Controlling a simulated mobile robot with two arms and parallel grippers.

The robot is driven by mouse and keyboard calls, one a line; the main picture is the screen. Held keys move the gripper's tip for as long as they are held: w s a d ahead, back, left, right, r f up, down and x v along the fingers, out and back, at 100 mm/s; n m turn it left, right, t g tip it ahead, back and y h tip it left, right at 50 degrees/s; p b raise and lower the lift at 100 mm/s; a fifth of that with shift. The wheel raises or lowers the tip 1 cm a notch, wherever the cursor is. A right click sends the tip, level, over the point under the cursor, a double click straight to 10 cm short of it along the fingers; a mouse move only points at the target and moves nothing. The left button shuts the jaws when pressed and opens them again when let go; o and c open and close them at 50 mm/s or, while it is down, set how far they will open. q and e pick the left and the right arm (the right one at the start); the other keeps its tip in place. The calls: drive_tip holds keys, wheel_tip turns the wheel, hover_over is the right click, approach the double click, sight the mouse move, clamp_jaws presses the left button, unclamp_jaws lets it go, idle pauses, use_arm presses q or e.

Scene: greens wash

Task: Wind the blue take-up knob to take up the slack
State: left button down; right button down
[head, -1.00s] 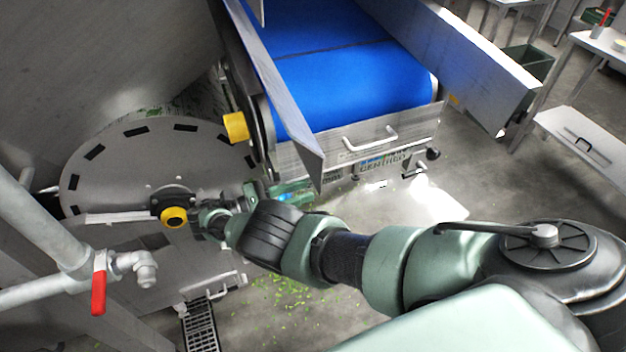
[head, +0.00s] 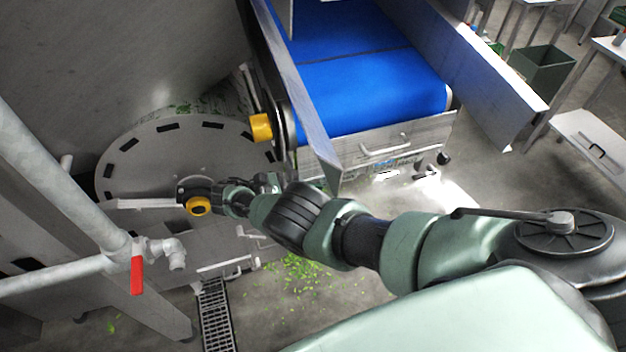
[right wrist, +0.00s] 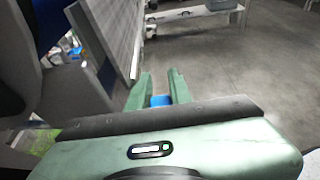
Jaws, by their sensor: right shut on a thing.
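In the right wrist view, my right gripper (right wrist: 159,90) has its two green fingers on either side of a small blue piece, the blue knob (right wrist: 159,100), and is shut on it. Only a small patch of the knob shows; the hand covers the rest. In the head view, my right arm reaches in from the right to a spot low beside the end of the blue belt (head: 370,88). There the fingers and the knob are hidden behind my own arm. My left gripper is in neither view.
A yellow cap (head: 261,127) sits on the conveyor's side, and a yellow-and-black fitting (head: 198,206) is near my arm. A pipe with a red valve handle (head: 137,276) stands at the left. A floor grate (head: 215,315) and scattered greens lie below. Open floor is at the right.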

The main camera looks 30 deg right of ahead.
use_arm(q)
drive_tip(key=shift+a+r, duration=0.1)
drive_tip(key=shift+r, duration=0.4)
use_arm(e)
drive_tip(key=shift+s+d+f, duration=0.1)
drive_tip(key=shift+f, duration=0.1)
drive_tip(key=c, duration=1.6)
unclamp_jaws()
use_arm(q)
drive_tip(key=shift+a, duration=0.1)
use_arm(e)
drive_tip(key=shift+o, duration=0.2)
drive_tip(key=shift+d, duration=0.15)
